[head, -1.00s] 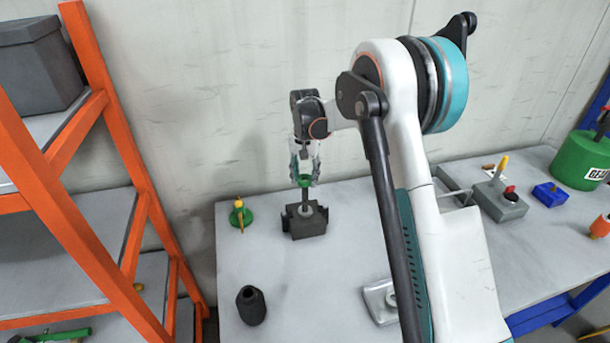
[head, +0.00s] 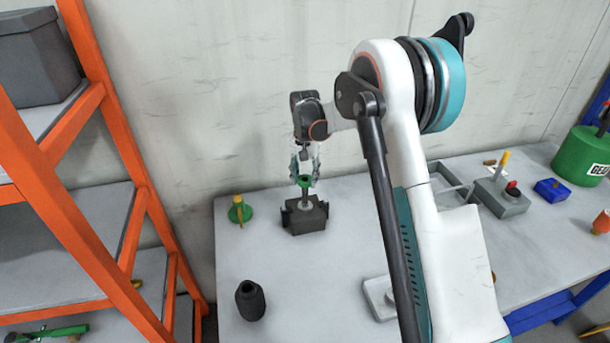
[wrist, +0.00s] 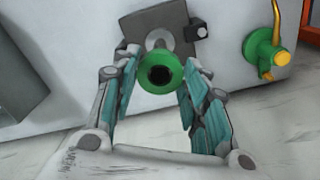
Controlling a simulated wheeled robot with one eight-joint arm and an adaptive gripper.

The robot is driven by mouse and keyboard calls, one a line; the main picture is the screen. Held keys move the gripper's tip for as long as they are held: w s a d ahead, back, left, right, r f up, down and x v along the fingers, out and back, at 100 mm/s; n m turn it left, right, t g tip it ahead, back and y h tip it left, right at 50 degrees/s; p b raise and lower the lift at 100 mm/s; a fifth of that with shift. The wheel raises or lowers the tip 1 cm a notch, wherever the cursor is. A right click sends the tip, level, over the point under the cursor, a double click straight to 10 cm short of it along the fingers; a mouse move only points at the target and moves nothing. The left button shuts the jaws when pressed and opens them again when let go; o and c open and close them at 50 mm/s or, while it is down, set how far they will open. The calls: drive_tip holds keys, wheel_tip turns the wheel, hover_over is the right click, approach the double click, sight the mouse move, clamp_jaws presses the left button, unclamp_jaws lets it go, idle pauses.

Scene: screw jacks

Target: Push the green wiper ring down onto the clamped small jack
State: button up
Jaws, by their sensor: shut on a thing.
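The green wiper ring (head: 305,181) is at the tips of my gripper (head: 304,177), above the dark clamp. In the wrist view, the ring (wrist: 161,72) sits between the two teal-padded fingers of my gripper (wrist: 160,80), its dark bore facing the camera. The small jack (head: 306,196) stands upright in the dark clamp (head: 304,217), its thin shaft rising toward the ring. The wrist view shows the jack's round grey part (wrist: 173,37) just beyond the ring. The ring hides the top of the shaft, so I cannot tell whether it is around it.
A green piece with a yellow handle (head: 239,212) stands left of the clamp. A black ribbed piece (head: 250,300) stands nearer the front. A grey box with a red knob (head: 502,198) and a blue block (head: 551,190) are at right. An orange shelf stands left.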

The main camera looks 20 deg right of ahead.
sight(305, 198)
drive_tip(key=shift+f+b, duration=3.45)
drive_tip(key=shift+f, duration=1.7)
drive_tip(key=o, duration=0.9)
drive_tip(key=shift+o, duration=0.2)
drive_tip(key=shift+r, duration=0.15)
